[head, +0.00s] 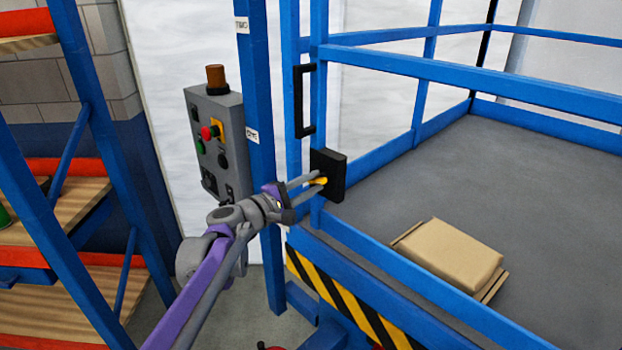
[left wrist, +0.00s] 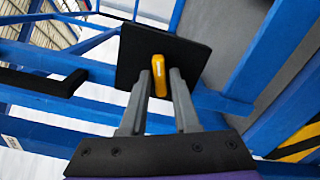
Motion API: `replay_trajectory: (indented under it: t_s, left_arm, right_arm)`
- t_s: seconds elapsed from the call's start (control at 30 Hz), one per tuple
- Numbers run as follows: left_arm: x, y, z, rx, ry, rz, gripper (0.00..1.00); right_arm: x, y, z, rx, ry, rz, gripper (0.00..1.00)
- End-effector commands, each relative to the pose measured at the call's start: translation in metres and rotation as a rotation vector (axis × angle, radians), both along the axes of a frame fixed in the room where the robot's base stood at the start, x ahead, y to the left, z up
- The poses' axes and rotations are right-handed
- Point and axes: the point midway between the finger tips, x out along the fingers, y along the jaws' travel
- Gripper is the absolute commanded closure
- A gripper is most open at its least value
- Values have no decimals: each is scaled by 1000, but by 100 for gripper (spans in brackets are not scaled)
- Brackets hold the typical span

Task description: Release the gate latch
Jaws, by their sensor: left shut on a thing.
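The gate latch is a black box (head: 333,170) on the blue gate post, with a small yellow lever (head: 318,181) on its face. In the left wrist view the black latch plate (left wrist: 195,55) fills the upper middle, and the yellow lever (left wrist: 158,88) stands out from it. My left gripper (head: 321,180) reaches in from the left at the latch. Its two grey fingers (left wrist: 159,85) are shut on the yellow lever, one on each side. The blue gate (head: 318,110) stands beside the blue upright, with a black pull handle (head: 304,100) above the latch. My right gripper is not in view.
A grey control box (head: 217,145) with a red button and an amber beacon (head: 216,78) is on the left of the post. Shelving (head: 60,190) stands at far left. A cardboard box (head: 450,255) lies on the grey platform (head: 530,190). Blue rails surround the platform.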

Motion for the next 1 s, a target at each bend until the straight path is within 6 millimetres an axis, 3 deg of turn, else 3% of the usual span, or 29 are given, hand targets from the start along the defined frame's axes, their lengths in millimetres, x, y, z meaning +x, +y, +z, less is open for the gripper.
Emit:
replay_trajectory:
  t_s: [0.2, 0.5, 1.0]
  left_arm:
    - [1, 0, 4, 115, -118, 0, 100]
    - [1, 0, 3, 230, -231, 0, 100]
    - [0, 0, 1, 271, -272, 1, 100]
  right_arm:
    - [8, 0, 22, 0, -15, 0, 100]
    - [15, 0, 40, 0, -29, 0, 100]
    - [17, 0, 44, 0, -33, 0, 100]
